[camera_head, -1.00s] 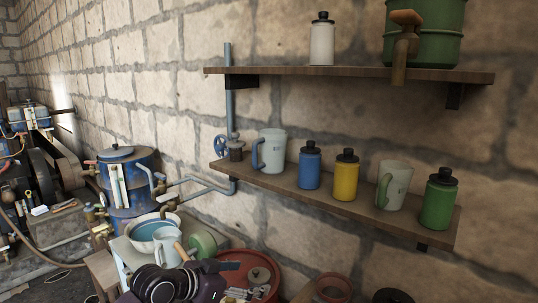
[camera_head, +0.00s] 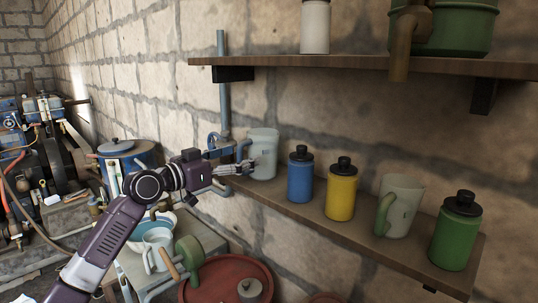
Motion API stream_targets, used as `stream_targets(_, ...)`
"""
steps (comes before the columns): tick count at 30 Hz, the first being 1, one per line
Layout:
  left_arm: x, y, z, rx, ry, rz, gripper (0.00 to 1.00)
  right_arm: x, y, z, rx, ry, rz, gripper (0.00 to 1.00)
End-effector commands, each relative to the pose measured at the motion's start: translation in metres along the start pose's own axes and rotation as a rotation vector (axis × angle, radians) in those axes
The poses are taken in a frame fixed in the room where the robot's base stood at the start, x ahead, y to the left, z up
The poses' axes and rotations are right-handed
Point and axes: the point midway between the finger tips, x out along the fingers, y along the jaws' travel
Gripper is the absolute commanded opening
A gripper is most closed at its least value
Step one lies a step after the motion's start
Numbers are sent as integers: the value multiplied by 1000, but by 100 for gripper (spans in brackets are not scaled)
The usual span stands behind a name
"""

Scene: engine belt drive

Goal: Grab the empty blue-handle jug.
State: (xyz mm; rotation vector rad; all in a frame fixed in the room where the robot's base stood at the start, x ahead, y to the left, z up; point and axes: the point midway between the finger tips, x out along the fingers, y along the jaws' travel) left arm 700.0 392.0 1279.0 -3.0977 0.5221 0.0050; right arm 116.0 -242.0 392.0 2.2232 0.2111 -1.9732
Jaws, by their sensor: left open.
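The blue-handle jug (camera_head: 264,152), pale and translucent, stands upright at the left end of the lower shelf. Its blue handle is on its left side, partly behind my gripper. I cannot see its inside clearly. My left gripper (camera_head: 248,168) is open, with its fingers pointing right at the jug's lower left side by the handle. I cannot tell whether they touch it. A similar jug with a green handle (camera_head: 404,207) stands farther right on the same shelf. My right gripper is not in view.
The lower shelf (camera_head: 330,216) also holds blue (camera_head: 300,177), yellow (camera_head: 341,193) and green (camera_head: 456,232) bottles. An upper shelf (camera_head: 350,66) overhangs it. A pipe (camera_head: 224,105) runs up the wall behind my gripper. Below are another pale jug (camera_head: 158,240) and a red drum (camera_head: 205,290).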

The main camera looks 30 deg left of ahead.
Motion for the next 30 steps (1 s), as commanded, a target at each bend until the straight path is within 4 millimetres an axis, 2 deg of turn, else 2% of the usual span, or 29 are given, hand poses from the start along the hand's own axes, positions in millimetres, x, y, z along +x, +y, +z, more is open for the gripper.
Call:
stream_targets(10, 37, 5, -3, -3, -1, 3, 76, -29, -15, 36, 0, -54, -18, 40)
stream_targets(14, 54, 7, -1, -4, -1, 2, 76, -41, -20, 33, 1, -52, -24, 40)
stream_targets(18, 68, 6, 2, -3, -1, 1, 76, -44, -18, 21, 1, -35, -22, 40)
stream_targets(22, 72, 6, 4, -1, -2, 1, 76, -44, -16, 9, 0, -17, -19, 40)
stream_targets(27, 72, 6, 4, 0, -2, 1, 76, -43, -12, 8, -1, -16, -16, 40)
stream_targets(30, 72, 6, 4, 0, -2, 1, 67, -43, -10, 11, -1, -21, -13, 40)
